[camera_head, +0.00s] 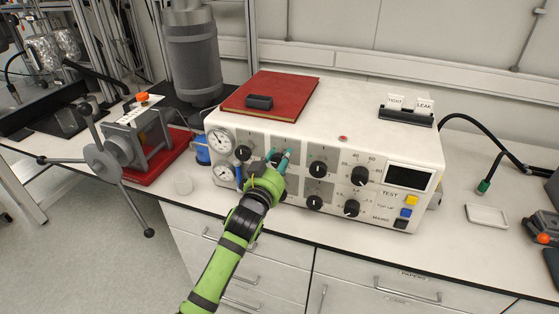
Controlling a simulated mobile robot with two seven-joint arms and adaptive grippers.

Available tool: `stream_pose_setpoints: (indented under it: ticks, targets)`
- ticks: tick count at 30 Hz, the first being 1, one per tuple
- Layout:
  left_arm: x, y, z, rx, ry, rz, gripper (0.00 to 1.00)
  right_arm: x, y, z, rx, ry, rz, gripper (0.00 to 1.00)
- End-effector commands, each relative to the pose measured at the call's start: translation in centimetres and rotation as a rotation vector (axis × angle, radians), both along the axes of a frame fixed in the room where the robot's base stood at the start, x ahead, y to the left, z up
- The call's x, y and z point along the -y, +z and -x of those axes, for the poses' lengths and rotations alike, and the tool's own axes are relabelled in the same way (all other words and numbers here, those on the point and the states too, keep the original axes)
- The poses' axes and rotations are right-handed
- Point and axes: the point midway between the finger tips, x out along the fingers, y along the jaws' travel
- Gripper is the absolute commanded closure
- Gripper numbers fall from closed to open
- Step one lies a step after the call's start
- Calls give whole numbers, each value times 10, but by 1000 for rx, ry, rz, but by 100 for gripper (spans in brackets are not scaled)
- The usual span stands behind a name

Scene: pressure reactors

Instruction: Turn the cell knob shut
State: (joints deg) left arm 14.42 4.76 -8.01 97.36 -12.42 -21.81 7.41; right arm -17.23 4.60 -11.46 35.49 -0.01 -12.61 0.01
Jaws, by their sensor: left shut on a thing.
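A white test unit (395,145) stands on the bench, with several black knobs on its front panel. My left gripper (284,160) has reached the left half of this panel and is shut on a knob there. The gripper's teal fingers and green body cover most of that knob, so its pointer and label are hidden. Other knobs show beside it, such as one at upper centre (318,169), one below it (314,202) and one further right (360,175). The labels by the knobs are too small to read. My right gripper is not in view.
Two round gauges (220,141) sit at the panel's left end. A red book (290,95) and a black holder with TIGHT and LEAK cards (406,115) lie on top. A clamp-like device on a red base (160,165) stands left. A white tray (487,216) lies right.

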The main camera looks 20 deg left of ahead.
Motion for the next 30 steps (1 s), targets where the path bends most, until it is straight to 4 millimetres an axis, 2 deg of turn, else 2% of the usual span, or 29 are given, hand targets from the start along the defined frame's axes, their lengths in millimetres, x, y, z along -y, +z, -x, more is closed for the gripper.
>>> stream_pose_setpoints:
  ticks: [8, 30]
  targets:
    - [-2, -4, 0, -7, 2, -158, 91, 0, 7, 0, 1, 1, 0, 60]
    - [-5, -4, 0, 13, 3, -855, 91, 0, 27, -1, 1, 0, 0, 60]
